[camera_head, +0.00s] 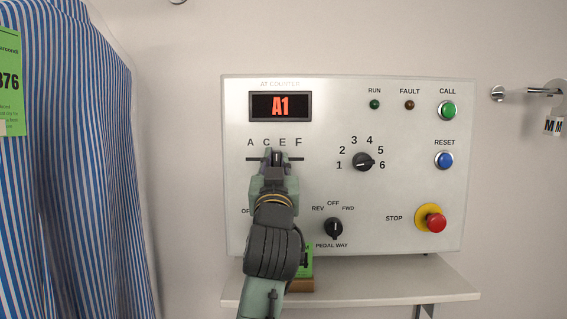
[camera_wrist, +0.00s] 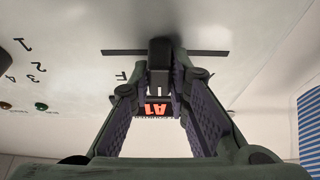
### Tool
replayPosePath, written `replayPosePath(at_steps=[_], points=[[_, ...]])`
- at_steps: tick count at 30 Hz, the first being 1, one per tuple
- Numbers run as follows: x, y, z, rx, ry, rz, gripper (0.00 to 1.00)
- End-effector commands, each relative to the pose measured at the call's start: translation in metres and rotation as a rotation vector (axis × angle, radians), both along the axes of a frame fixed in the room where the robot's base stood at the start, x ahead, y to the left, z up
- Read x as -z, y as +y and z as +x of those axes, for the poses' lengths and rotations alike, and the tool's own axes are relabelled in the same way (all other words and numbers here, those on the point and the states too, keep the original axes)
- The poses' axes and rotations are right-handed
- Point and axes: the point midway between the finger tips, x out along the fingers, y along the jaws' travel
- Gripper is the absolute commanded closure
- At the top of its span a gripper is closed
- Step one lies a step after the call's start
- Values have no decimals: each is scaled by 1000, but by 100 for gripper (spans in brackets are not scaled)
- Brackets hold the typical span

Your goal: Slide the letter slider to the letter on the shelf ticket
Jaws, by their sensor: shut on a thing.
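The white control panel (camera_head: 400,120) hangs on the wall. Its display (camera_head: 280,106) reads A1 in red. Below it is the letter row A C E F with the slot of the letter slider (camera_head: 276,156). My gripper (camera_head: 276,165) is at the slot, shut on the slider's dark knob, roughly under the E. In the wrist view the black slider knob (camera_wrist: 160,52) stands between the fingertips of my gripper (camera_wrist: 160,75), in front of the dark slot. A green ticket (camera_head: 306,262) on the shelf is mostly behind my arm; its lettering cannot be read.
A number dial (camera_head: 363,162), a pedal way knob (camera_head: 333,229), a red stop button (camera_head: 437,223), a blue reset button (camera_head: 444,160) and a green call button (camera_head: 447,110) are on the panel. The shelf (camera_head: 390,292) is below. A striped garment (camera_head: 75,170) hangs at left.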

Motion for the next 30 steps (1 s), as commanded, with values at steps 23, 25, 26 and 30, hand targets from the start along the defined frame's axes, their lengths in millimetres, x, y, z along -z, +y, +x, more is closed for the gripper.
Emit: replayPosePath(at_steps=[23,25,26,30], points=[[0,63,0,-14,1,-5,73],[0,62,0,-14,1,-5,68],[0,62,0,-13,1,-5,66],[0,61,0,-11,0,-5,63]])
